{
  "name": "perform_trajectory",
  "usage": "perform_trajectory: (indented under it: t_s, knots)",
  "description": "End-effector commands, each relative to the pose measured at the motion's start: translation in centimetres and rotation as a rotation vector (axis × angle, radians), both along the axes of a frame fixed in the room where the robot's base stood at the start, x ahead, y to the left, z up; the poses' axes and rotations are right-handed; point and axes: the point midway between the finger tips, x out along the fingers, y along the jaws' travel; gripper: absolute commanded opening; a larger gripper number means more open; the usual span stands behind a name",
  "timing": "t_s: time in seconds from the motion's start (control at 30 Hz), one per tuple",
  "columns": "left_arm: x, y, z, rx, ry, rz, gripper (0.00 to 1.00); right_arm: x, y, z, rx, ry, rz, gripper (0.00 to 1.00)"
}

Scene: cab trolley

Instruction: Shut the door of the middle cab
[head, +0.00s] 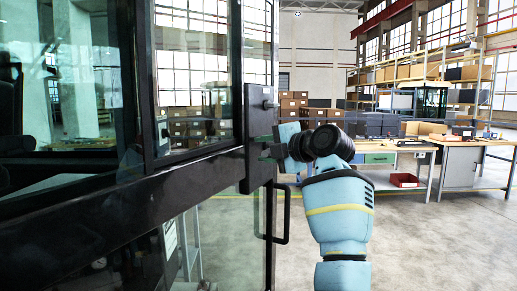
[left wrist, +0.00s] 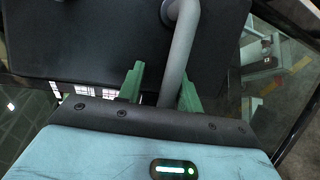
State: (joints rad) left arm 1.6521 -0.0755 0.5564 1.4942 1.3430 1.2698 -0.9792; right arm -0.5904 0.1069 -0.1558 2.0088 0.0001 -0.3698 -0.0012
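The black-framed glass cab door (head: 110,205) fills the left of the head view. A black plate (head: 258,112) sits at its right end. My left gripper (head: 268,150) is at this plate, its fingers partly hidden by the wrist. In the left wrist view my left gripper (left wrist: 160,88) has its two green fingers apart. A grey bar handle (left wrist: 182,45) on a dark panel (left wrist: 90,40) runs down between them, with a gap at the left finger; contact at the right finger is unclear. How far the door stands open cannot be told. My right gripper is out of view.
A black loop handle (head: 283,213) shows below the plate beside lower glass. Workbenches (head: 460,165), a red bin (head: 404,180) and shelves with boxes (head: 425,70) stand well back on the right. The grey floor (head: 430,245) at right front is clear.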

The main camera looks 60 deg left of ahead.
Motion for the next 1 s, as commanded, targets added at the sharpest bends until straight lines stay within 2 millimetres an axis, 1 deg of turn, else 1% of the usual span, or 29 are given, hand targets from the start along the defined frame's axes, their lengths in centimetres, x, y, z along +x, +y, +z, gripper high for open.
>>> perform_trajectory:
  t_s: [0.03,0.2,0.5,0.57,0.8,1.0]
  knots:
    - [-0.3,1.0,-0.1,-0.001,0.002,0.004,0.38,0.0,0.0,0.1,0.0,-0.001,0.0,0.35]
    - [-0.5,2.1,-0.4,-0.001,0.001,0.003,0.38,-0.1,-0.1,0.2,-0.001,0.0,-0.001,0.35]
    - [-0.5,2.3,-0.4,0.0,0.001,0.002,0.38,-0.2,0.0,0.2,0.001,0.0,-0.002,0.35]
    - [-0.5,2.3,-0.4,0.0,0.001,0.002,0.31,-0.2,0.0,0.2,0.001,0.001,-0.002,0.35]
    - [-0.5,2.2,-0.4,0.0,0.001,0.002,0.0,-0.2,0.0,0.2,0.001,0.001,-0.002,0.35]
    - [-0.5,2.3,-0.5,-0.001,0.001,0.003,0.0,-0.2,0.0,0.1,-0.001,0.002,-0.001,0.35]
